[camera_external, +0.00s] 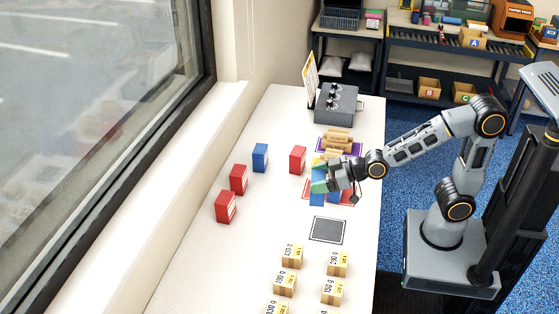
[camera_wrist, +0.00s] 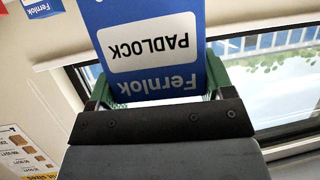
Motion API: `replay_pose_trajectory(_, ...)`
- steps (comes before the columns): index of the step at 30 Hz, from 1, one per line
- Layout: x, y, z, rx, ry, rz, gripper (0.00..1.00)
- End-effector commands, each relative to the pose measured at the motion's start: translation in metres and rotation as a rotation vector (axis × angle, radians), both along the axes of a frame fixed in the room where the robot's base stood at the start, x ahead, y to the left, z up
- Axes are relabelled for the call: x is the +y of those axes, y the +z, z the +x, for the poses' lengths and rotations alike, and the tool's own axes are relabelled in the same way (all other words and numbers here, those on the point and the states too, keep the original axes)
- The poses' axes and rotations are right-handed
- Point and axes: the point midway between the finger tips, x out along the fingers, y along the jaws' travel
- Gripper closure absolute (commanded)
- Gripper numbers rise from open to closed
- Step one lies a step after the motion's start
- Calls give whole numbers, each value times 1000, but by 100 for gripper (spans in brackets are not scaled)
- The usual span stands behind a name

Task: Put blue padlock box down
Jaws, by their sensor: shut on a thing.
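My gripper (camera_external: 322,185) is shut on the blue padlock box (camera_wrist: 150,14), which fills the upper middle of the wrist view. Its white PADLOCK label and Fernlok name appear upside down there, between green finger pads. In the external view my gripper points left, over or at the red-outlined area (camera_external: 346,204). Blue surfaces show around the fingers, partly hidden by them. I cannot tell whether the held box touches the table or another box.
A blue box (camera_external: 260,158) and several red boxes (camera_external: 226,207) stand at left on the white table (camera_external: 210,262). A dark grey square (camera_external: 327,230) lies empty in front. Several weight-labelled blocks (camera_external: 285,284) stand nearer. Wooden-coloured pieces (camera_external: 338,139) sit on a purple-edged area behind.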

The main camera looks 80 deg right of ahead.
Motion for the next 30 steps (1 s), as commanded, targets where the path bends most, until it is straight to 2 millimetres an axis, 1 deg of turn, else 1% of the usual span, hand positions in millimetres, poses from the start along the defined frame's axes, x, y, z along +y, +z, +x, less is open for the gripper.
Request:
replay_pose_trajectory(1, 0, 9, 6, 1, 16, -2, 53)
replay_pose_trajectory(5, 7, 19, 21, 1, 83, -2, 53)
replay_pose_trajectory(7, 13, 24, 30, 0, 130, -1, 53)
replay_pose_trajectory(11, 31, 31, 42, 0, 239, 0, 53)
replay_pose_trajectory(13, 44, 32, 45, 0, 309, 1, 53)
replay_pose_trajectory(18, 78, 28, 44, 2, 501, 4, 53)
replay_pose_trajectory(21, 97, 22, 35, 1, 609, 3, 53)
replay_pose_trajectory(24, 111, 22, 23, -1, 680, 3, 53)
replay_pose_trajectory(26, 115, 21, 20, -2, 676, 3, 53)
replay_pose_trajectory(29, 117, 17, 29, 0, 653, 3, 53)
replay_pose_trajectory(30, 119, 14, 35, 0, 650, 3, 53)
